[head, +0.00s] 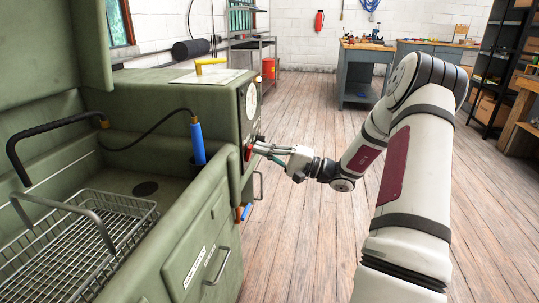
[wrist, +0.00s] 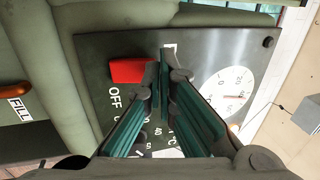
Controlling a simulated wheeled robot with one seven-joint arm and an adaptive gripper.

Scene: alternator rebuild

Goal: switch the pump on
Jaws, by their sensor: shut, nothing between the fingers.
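A red switch (wrist: 131,71) is on a dark panel (wrist: 95,60) in the wrist view, with the word OFF beside it. The switch also shows in the head view (head: 248,152), on the end face of the green washer cabinet (head: 170,100). My gripper (wrist: 160,70) is shut and empty, its green fingertips just beside the switch and partly over its edge. In the head view my gripper (head: 256,147) points at the panel by the switch. I cannot tell whether the fingertips touch it. Part of the panel lettering is hidden behind the fingers.
A white dial gauge (wrist: 228,92) is on the same panel, and it shows in the head view (head: 251,101). A FILL label (wrist: 19,109) is beside an orange handle (wrist: 14,88). A wire basket (head: 120,215) and a blue-handled brush (head: 198,143) are in the washer.

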